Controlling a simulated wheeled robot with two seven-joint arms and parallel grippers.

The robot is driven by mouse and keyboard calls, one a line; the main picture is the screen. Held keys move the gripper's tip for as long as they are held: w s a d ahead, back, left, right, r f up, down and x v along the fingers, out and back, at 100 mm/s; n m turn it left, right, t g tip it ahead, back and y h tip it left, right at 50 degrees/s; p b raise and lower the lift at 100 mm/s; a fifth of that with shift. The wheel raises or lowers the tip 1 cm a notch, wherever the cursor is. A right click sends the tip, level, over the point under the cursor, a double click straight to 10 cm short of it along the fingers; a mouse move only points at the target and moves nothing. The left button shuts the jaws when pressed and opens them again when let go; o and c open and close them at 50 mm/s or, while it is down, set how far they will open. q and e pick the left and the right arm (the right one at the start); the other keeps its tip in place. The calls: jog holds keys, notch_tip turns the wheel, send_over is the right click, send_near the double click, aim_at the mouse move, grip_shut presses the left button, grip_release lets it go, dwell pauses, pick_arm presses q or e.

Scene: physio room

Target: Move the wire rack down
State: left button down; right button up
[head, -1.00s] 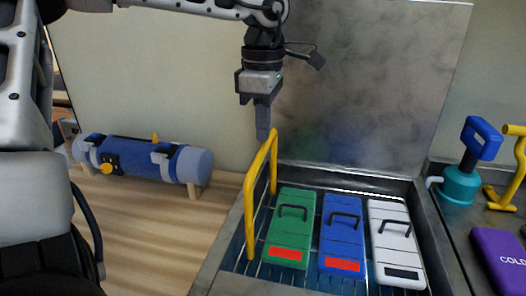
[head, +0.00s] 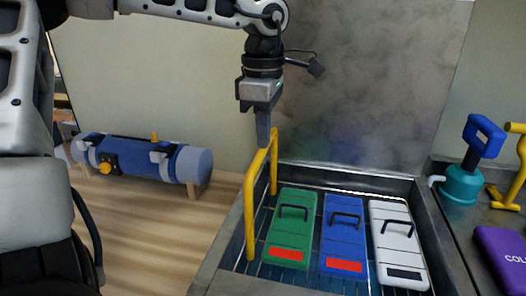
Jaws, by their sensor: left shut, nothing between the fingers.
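The wire rack (head: 262,272) sits inside a grey metal basin, with a tall yellow handle (head: 250,215) rising at its left side. A green pack (head: 292,228), a blue pack (head: 343,233) and a white pack (head: 396,243) lie side by side on the rack, each with a dark handle. My left gripper (head: 263,140) points down with its fingers shut and empty, its tips at the top of the yellow handle. I cannot tell whether they touch it. My right gripper is not in view.
The basin's rim (head: 440,235) surrounds the rack, and a metal panel (head: 370,90) stands behind it. A blue cylinder (head: 140,160) rests on the wooden counter at left. A teal object (head: 460,185) and a purple pack (head: 503,257) are at right.

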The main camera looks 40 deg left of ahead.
pick_arm(q)
jog(key=shift+f+b, duration=0.3)
jog(key=shift+f, duration=0.25)
jog(key=shift+r, duration=0.1)
notch_tip(320, 180, up, 5)
jog(key=p, duration=0.4)
jog(key=shift+f, duration=0.2)
notch_tip(320, 180, up, 4)
jog(key=p, duration=0.3)
jog(key=shift+r, duration=0.2)
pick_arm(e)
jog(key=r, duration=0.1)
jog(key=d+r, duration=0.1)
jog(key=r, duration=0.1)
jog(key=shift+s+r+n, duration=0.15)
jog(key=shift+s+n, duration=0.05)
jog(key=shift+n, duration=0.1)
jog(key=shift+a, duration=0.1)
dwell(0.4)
